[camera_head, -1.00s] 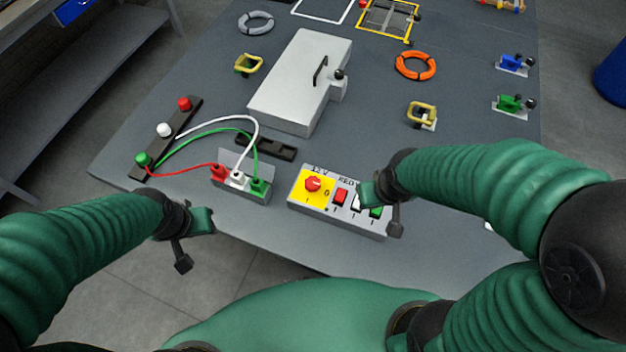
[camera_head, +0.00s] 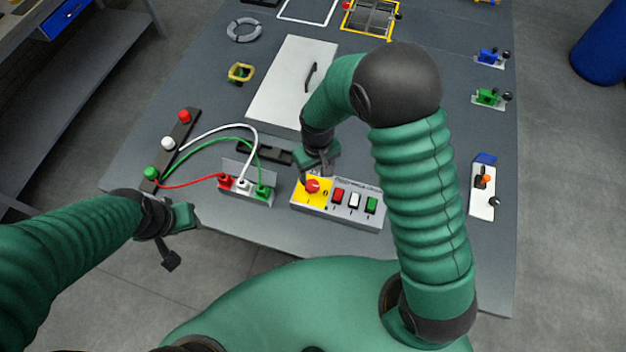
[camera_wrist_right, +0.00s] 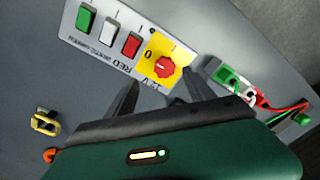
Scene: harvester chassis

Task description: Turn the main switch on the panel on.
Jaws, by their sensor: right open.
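The switch panel (camera_head: 338,220) is a pale box near the front edge of the table. Its main switch is a red rotary knob (camera_head: 312,186) on a yellow plate (camera_head: 324,202) at the panel's left end; the knob also shows in the right wrist view (camera_wrist_right: 165,67). My right gripper (camera_head: 316,174) is above the knob, pointing down. In the wrist view its open fingers (camera_wrist_right: 158,92) lie either side of the knob's line, with the knob beyond the tips. I cannot tell whether they touch it. My left gripper (camera_head: 180,232) hangs off the table's front left edge; its jaw state is unclear.
Red, white and green buttons (camera_head: 354,200) sit beside the knob. A socket box (camera_head: 248,190) with red, white and green cables is just left of the panel. A white box with a handle (camera_head: 290,85) stands behind. Another switch plate (camera_head: 482,200) is at right.

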